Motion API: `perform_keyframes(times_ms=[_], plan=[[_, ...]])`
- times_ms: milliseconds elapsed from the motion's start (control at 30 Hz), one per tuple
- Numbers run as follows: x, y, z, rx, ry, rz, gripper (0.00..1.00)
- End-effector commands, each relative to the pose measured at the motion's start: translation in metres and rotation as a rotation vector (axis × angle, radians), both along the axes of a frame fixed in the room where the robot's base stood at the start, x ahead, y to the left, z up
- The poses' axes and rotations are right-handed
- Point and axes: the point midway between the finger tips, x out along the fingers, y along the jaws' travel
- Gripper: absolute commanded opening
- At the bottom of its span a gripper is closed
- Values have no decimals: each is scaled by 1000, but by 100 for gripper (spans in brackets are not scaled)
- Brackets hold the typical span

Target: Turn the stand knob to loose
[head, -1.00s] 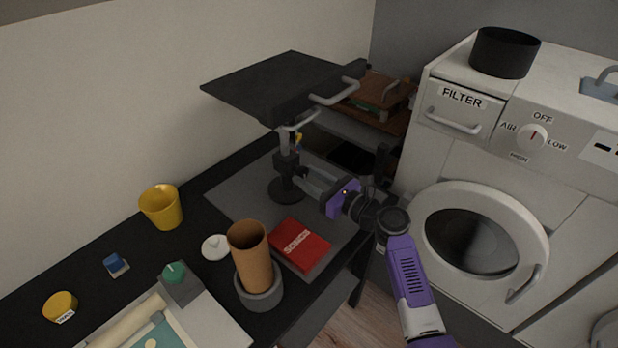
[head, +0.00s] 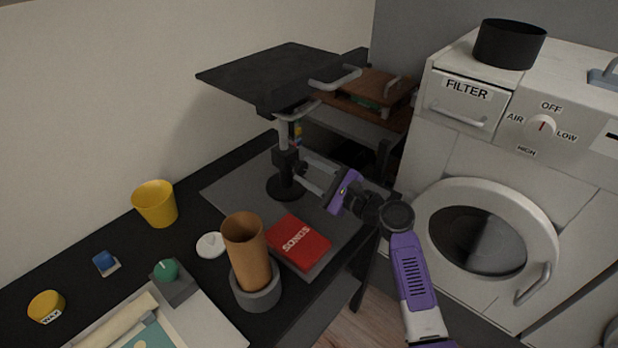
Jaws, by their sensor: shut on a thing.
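A stand with a dark flat top (head: 275,75) rises on a grey post (head: 284,133) from a round black base (head: 286,188) on the desk. A black collar (head: 285,161) sits partway up the post, and the stand knob is on its right side, mostly hidden between my fingers. My gripper (head: 303,172) reaches in from the right at collar height and is shut on the knob. The knob's marking cannot be read from here.
A red songs book (head: 298,242), a brown cup in a grey holder (head: 258,290), a white lid (head: 210,245) and a yellow cup (head: 155,204) stand on the desk. A washer-like machine (head: 490,190) stands at right. A handle (head: 335,80) juts from the stand top above my gripper.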

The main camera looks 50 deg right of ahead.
Motion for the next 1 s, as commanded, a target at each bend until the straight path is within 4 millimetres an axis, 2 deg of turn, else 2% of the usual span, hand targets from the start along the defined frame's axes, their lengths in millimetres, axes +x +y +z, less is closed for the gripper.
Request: perform_keyframes(times_ms=[1000], plan=[[0,0,-3,-968,-34,0,0]])
